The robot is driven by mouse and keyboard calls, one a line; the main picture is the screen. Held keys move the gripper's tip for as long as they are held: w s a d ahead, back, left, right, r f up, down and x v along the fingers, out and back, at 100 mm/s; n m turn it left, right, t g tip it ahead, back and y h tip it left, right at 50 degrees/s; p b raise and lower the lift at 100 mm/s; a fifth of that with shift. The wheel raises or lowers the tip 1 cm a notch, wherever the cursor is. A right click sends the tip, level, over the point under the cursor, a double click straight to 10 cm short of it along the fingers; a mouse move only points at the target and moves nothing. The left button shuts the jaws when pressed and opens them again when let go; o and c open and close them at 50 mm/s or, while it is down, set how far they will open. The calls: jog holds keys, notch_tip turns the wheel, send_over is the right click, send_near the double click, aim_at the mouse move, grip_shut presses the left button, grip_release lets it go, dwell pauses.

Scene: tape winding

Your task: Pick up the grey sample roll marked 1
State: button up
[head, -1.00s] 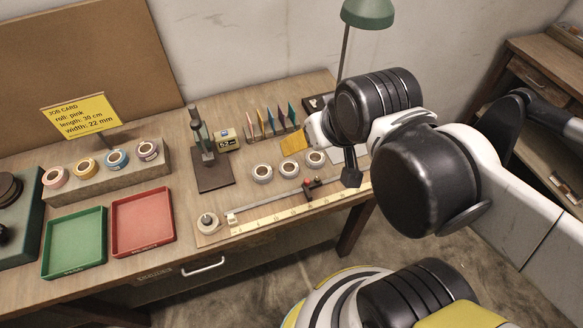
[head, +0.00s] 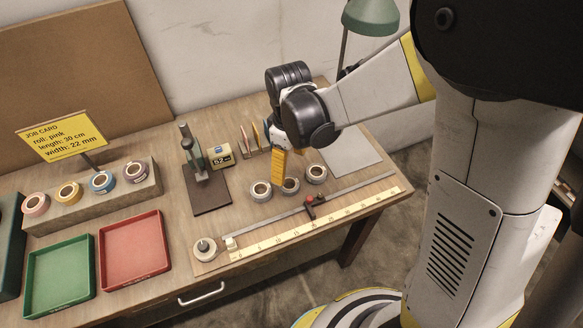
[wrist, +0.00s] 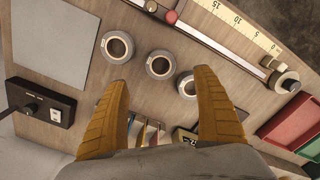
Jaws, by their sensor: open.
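Three grey sample rolls stand in a row on the table: a left roll (head: 261,191), a middle roll (head: 290,186) and a right roll (head: 316,174) in the head view. Their markings are too small to read, so I cannot tell which is 1. My gripper (head: 281,176) points down above the row, its yellow fingers partly covering the middle roll. In the wrist view my gripper (wrist: 162,78) is open and empty. The middle roll (wrist: 160,64) shows between and just beyond the fingertips; the other rolls (wrist: 117,46) (wrist: 187,86) lie to either side.
A ruler (head: 320,218) with a red-knobbed slider lies in front of the rolls. A dark stand (head: 208,188) and a yellow display box (head: 221,156) are to the left. Red (head: 135,250) and green (head: 60,276) trays, and a rack of coloured rolls (head: 95,203), are further left.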

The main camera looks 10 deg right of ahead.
aim_at(290, 188)
notch_tip(290, 188, down, 9)
jog(key=b, duration=0.4)
jog(key=shift+f, duration=0.2)
jog(key=shift+r, duration=0.1)
jog(key=c, duration=1.1)
